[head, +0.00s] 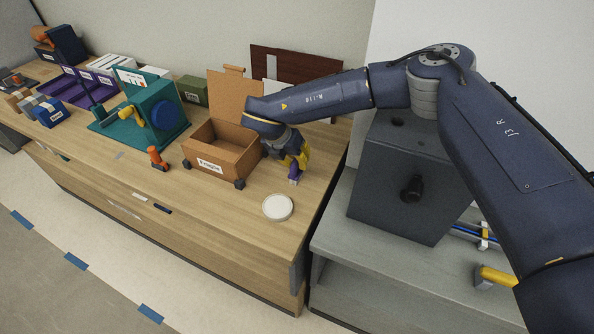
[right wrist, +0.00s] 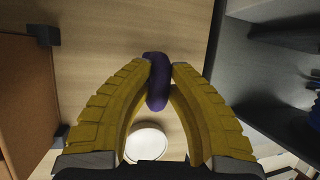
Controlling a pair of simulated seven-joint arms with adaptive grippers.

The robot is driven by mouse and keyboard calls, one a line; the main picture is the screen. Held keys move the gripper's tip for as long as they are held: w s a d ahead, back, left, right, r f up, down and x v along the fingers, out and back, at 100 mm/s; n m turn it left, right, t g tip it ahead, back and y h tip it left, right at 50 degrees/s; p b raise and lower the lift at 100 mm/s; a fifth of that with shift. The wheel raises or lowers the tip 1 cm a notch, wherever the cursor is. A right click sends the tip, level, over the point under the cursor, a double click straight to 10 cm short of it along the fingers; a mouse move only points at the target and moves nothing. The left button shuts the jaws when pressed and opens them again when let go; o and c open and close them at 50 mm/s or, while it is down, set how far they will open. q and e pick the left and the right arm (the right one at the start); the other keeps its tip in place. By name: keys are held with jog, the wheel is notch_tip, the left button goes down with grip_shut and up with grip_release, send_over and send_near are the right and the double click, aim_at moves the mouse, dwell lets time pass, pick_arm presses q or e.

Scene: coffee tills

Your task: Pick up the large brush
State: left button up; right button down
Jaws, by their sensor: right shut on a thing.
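My right gripper (head: 298,160) is over the right part of the wooden counter, beside the brown box, pointing down. Its yellow fingers are shut on a purple piece (head: 294,172), seemingly the handle of the large brush; a small pale part shows at its lower end. In the right wrist view the two fingertips (right wrist: 160,68) pinch the rounded purple piece (right wrist: 157,92) from both sides. Its bristles are not clear, and I cannot tell whether it touches the counter. My left gripper is not in view.
An open brown box (head: 244,164) labelled "Fragile" stands left of the gripper. A round white dish (head: 278,207) lies in front of it. A teal machine (head: 155,112) and an orange tool (head: 156,158) are farther left. A dark grey safe-like box (head: 395,195) stands right, past the counter's edge.

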dwell(0.4)
notch_tip(320, 180, up, 20)
dwell(0.7)
jog(key=c, duration=2)
grip_release()
grip_shut()
jog(key=shift+f, duration=0.1)
